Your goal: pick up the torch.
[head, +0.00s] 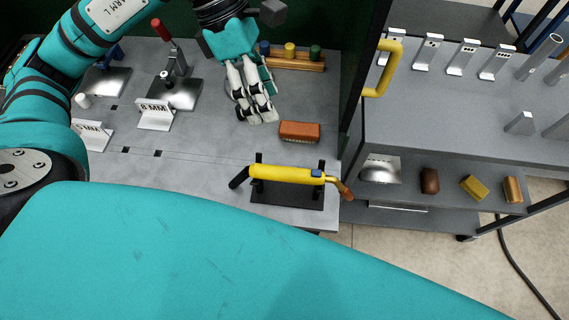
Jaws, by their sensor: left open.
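The torch (287,175) has a yellow body, a dark part at its left end and a copper-coloured nozzle at its right end. It lies across a black stand (288,193) near the front right of the grey table, with a small blue part near its nozzle end. My left gripper (256,116) is open and empty. It hangs over the table, farther back than the torch and to its left, clear of it. My right gripper does not show.
A brown block (299,131) lies between my left gripper and the torch. A toggle clamp (177,88) and an "8 MM" sign (155,114) stand left. A wooden rack (293,61) is behind.

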